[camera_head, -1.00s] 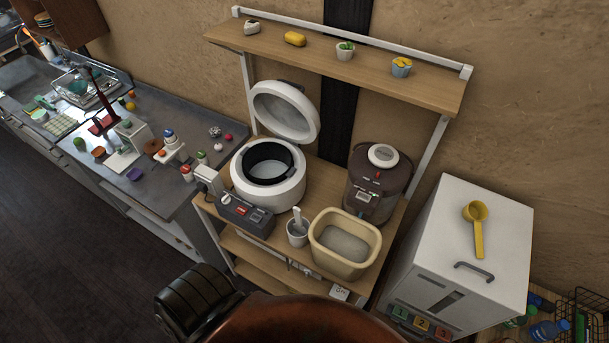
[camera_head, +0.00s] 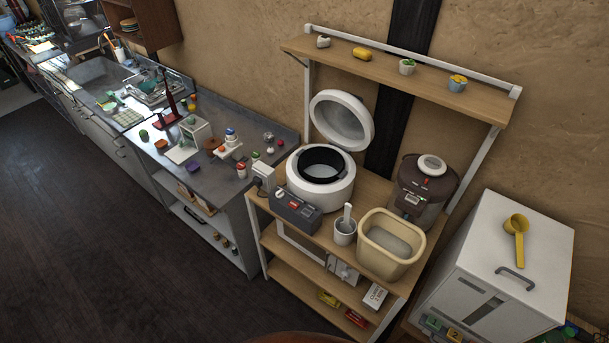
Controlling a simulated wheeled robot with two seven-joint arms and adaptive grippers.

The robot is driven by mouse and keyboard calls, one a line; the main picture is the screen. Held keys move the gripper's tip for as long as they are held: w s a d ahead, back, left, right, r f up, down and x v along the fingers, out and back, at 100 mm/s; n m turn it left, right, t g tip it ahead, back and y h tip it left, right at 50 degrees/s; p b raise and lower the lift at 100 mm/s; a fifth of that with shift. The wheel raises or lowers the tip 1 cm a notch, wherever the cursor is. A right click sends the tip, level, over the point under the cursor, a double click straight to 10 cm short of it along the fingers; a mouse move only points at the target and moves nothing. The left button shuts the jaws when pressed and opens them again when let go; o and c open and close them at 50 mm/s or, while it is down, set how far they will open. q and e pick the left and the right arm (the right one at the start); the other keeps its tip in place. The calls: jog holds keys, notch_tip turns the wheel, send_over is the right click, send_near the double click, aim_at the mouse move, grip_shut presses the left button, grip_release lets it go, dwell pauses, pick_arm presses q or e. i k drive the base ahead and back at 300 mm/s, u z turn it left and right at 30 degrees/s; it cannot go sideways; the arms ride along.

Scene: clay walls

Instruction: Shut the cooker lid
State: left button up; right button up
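The white cooker (camera_head: 318,188) stands on the wooden shelf unit, left of its middle. Its round lid (camera_head: 342,119) is raised open, tilted back behind the pot on the wall side. The dark inner pot (camera_head: 321,168) is exposed, with something pale inside. Neither of my grippers is in view.
A brown cooker (camera_head: 426,188) with its top closed stands right of the white one. A cream tub (camera_head: 391,243), a white cup (camera_head: 344,231) and a grey control box (camera_head: 296,210) sit in front. An upper shelf (camera_head: 400,80) overhangs behind. Dark floor at left is clear.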

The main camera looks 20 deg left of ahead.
aim_at(340, 115)
jog(key=u, duration=0.55)
jog(key=i, duration=0.9)
jog(key=z, duration=0.2)
